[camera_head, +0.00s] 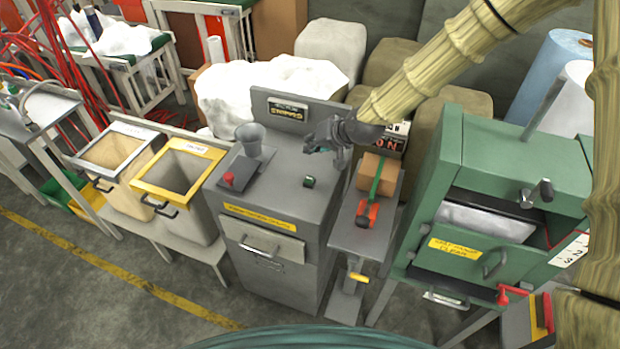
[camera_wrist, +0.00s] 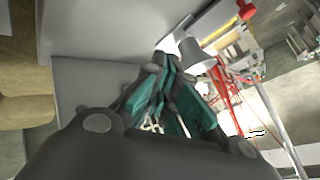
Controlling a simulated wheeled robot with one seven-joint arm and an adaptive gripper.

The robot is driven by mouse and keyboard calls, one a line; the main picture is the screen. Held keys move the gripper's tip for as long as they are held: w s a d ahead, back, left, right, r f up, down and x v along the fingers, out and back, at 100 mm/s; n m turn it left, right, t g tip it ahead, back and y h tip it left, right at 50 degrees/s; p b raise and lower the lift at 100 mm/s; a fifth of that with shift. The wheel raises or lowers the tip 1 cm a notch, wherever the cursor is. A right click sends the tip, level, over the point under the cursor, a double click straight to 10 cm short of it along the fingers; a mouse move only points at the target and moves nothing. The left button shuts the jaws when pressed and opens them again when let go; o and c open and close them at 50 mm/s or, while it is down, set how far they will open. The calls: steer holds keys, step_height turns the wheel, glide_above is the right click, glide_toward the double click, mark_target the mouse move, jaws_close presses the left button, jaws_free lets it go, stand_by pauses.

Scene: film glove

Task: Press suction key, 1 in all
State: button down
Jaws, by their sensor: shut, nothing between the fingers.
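A grey cabinet (camera_head: 277,206) stands in the middle of the head view. On its top are a small dark green key (camera_head: 309,182) and a red knob (camera_head: 229,178) on a sloped grey box. I cannot read which one is the suction key. My gripper (camera_head: 310,150) is shut and empty above the right back part of the cabinet top, apart from both controls. In the wrist view its teal fingers (camera_wrist: 172,88) point toward a grey cup, with the red knob (camera_wrist: 246,10) beyond it. The small green key cannot be made out in the wrist view.
The grey cup (camera_head: 250,138) stands behind the red knob. A sign panel (camera_head: 287,107) rises at the cabinet's back. Right of the cabinet is a narrow stand with an orange-brown block (camera_head: 377,172) and red-handled lever, then a green machine (camera_head: 515,165). Two open bins stand left.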

steer(key=shift+f+b, duration=2.4)
steer(key=shift+f, duration=1.95)
steer(key=shift+f, duration=0.15)
steer(key=shift+f, duration=0.25)
steer(key=shift+f+b, duration=0.5)
steer(key=shift+r, duration=0.15)
steer(key=shift+r+p, duration=0.5)
steer(key=shift+r, duration=0.3)
steer(key=shift+r+p, duration=1.4)
steer(key=shift+r, duration=1.1)
